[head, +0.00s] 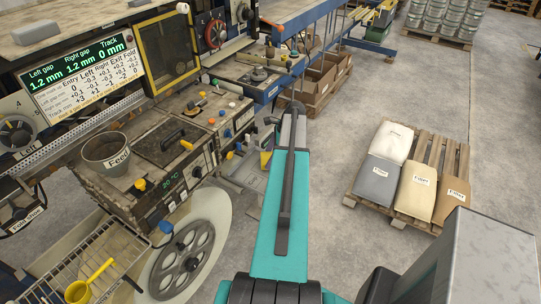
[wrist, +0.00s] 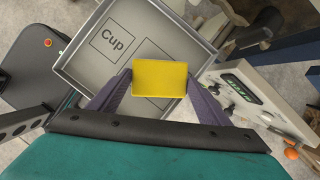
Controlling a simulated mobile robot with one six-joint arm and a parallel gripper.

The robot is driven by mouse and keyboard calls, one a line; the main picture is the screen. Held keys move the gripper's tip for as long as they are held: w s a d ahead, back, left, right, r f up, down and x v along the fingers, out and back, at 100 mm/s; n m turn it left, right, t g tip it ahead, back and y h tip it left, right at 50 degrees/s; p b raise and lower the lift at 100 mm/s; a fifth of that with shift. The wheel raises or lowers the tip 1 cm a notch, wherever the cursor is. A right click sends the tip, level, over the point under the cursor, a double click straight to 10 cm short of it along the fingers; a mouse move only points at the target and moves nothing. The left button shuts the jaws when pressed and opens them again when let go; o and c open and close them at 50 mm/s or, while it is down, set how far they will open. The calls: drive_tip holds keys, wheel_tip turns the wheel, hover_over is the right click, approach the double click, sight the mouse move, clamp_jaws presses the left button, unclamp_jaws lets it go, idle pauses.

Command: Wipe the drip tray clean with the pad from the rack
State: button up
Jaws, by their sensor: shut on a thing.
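A plain yellow block, which looks like the pad (wrist: 160,87), is between the fingertips of my gripper (wrist: 160,79) in the wrist view. The fingers are shut on its two sides. Behind it is a shallow grey tray (wrist: 91,76) with raised walls, marked with outlines, one labelled "Cup". The pad overlaps the tray in the picture; whether they touch cannot be told. I cannot tell whether this is the drip tray. No residue shows on its visible floor.
A wire rack (head: 107,241) with a yellow ladle (head: 90,283) is at lower left in the head view. The machine bench with a Feed pot (head: 106,152) stands left. A pallet (head: 448,164) with sacks stands right. A light panel (wrist: 243,89) is close right in the wrist view.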

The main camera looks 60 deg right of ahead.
drive_tip(key=shift+a+f, duration=0.1)
drive_tip(key=shift+a, duration=0.15)
drive_tip(key=shift+r+p, duration=0.4)
drive_tip(key=shift+r, duration=0.2)
drive_tip(key=shift+r+p, duration=1.4)
drive_tip(key=shift+r, duration=0.95)
drive_tip(key=shift+a+r+p, duration=0.1)
drive_tip(key=shift+r+p, duration=0.25)
drive_tip(key=shift+r, duration=1.15)
